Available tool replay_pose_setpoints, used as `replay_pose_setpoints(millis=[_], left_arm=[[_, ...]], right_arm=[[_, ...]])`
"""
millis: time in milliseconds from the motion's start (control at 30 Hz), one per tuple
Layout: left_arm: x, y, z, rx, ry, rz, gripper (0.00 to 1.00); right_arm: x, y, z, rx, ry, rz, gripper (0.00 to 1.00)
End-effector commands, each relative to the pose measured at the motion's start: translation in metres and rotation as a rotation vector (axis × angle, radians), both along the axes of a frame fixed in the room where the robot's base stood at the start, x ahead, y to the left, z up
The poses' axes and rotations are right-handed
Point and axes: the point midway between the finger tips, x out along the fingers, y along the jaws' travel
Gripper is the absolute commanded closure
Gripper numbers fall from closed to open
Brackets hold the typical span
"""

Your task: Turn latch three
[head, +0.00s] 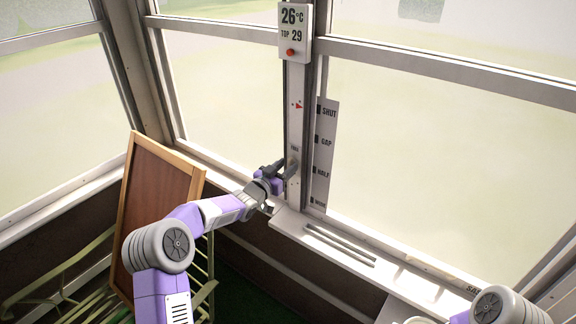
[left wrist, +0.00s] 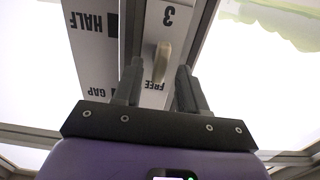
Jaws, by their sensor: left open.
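Latch three is a small beige lever (left wrist: 162,60) on the white window post (head: 295,125). In the left wrist view, the number 3 and the word FREE are printed on the post on either side of it. My left gripper (head: 284,171) is at the lower part of the post in the head view. In the left wrist view, its two dark fingers (left wrist: 159,70) are open and apart, with the lever between and just beyond the tips. I cannot tell if either finger touches it. My right gripper is out of view.
A plate (head: 326,150) marked SHUT, GAP and HALF stands right beside the post. A temperature display (head: 294,32) is above. A sill with a slotted vent (head: 340,244) runs below. A framed brown board (head: 150,205) leans at left over a green slatted bench (head: 60,285).

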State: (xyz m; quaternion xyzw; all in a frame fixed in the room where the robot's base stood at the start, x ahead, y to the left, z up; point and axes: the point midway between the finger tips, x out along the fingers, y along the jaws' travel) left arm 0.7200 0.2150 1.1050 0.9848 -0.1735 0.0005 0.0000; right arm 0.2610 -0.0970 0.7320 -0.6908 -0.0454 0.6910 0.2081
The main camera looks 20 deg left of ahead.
Motion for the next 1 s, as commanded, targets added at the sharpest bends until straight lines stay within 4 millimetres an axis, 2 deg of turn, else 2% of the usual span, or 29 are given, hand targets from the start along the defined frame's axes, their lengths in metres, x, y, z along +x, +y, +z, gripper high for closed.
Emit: replay_pose_setpoints(millis=[200, 500, 767, 1000], left_arm=[[0.0131, -0.0051, -0.0002, 0.000, 0.000, 0.000, 0.58], [0.0143, -0.0055, -0.0003, 0.000, 0.001, 0.000, 0.58], [0.0141, -0.0053, -0.0004, 0.000, 0.001, 0.000, 0.98], [0.0141, -0.0053, -0.0005, 0.004, 0.000, 0.000, 1.00]], right_arm=[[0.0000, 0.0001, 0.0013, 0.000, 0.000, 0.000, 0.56], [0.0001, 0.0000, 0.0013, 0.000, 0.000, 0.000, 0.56], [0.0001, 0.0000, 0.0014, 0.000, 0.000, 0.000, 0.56], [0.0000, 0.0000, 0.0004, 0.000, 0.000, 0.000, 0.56]])
